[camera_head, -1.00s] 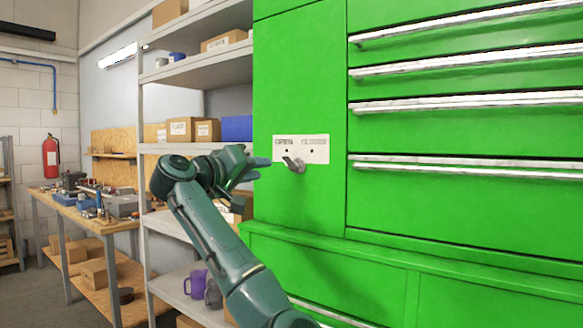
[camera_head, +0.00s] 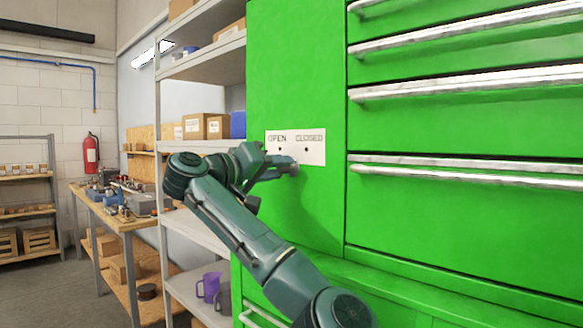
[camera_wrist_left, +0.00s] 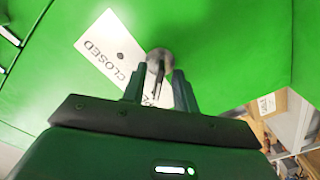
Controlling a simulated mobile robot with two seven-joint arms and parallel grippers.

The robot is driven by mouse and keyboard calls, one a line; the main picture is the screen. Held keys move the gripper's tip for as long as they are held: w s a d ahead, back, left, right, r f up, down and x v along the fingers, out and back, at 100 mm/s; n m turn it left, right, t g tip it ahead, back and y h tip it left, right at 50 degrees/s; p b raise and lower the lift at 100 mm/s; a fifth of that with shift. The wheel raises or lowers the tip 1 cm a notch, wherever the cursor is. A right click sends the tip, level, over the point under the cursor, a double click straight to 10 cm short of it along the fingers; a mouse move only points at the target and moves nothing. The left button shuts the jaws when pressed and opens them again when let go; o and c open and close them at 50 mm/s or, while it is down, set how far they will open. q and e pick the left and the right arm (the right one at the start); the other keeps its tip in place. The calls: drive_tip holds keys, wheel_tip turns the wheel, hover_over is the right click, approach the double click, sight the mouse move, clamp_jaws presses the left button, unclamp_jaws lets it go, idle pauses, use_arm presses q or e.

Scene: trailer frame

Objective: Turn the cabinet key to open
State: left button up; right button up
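The green cabinet (camera_head: 300,215) fills the right side of the head view. A white plate (camera_head: 312,147) on its front reads OPEN at left and CLOSED at right. The cabinet key (camera_wrist_left: 158,66) sits in a round grey lock at the plate's edge in the left wrist view; in the head view my fingers mostly hide it. My left gripper (camera_head: 277,169) is at the key. In the left wrist view its two fingers (camera_wrist_left: 158,82) stand on either side of the key's handle, with gaps visible. My right gripper is not in view.
Drawers with long metal handles (camera_head: 465,86) project from the cabinet at right. A grey shelf rack (camera_head: 200,146) with boxes stands close behind my left arm. A workbench (camera_head: 130,222) with tools is farther left. Grey floor at lower left is open.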

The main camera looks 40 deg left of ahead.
use_arm(q)
drive_tip(key=shift+w, duration=0.15)
clamp_jaws()
drive_tip(key=shift+f+n+b, duration=0.1)
drive_tip(key=shift+n+b, duration=0.2)
unclamp_jaws()
idle(0.5)
